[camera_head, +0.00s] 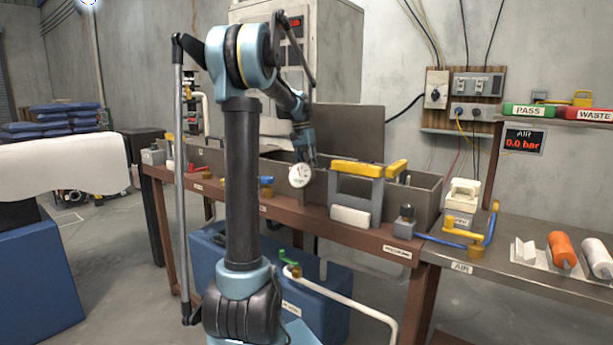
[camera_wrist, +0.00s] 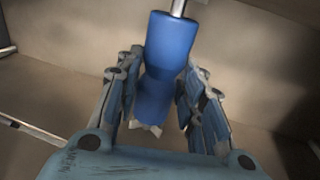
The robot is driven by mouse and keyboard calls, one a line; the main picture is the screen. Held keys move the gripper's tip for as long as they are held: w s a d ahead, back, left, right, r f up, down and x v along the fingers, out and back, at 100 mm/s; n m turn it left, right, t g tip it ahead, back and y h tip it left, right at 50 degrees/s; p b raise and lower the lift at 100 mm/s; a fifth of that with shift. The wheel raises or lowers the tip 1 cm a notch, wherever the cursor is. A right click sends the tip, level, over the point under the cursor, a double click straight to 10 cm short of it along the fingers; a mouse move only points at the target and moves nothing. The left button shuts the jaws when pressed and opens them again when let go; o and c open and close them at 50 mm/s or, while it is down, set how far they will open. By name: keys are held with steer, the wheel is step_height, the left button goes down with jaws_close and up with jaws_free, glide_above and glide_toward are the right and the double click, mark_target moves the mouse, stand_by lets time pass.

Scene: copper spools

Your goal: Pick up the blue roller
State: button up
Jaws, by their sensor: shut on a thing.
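The blue roller (camera_wrist: 169,42) shows in the wrist view between the two fingers of my gripper (camera_wrist: 164,82). It is a blue cylinder with a narrower waist and a metal shaft at its upper end. The fingers are shut on it from both sides. In the head view my gripper (camera_head: 304,146) hangs over the wooden bench, at the grey bin. I cannot make out the roller clearly there.
A round white gauge (camera_head: 300,176) appears just below my gripper. A yellow-topped grey frame (camera_head: 358,190) stands to its right. An orange roller (camera_head: 562,250) and a pinkish roller (camera_head: 598,258) lie on the metal table at right. A grey panel (camera_head: 345,130) rises behind the bin.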

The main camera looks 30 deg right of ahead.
steer(key=shift+a+r, duration=0.25)
steer(key=shift+r, duration=0.25)
step_height(320, 180, up, 11)
steer(key=s+a, duration=0.3)
steer(key=a, duration=0.6)
steer(key=s+a, duration=0.4)
steer(key=a, duration=0.5)
steer(key=shift+s+f, duration=0.25)
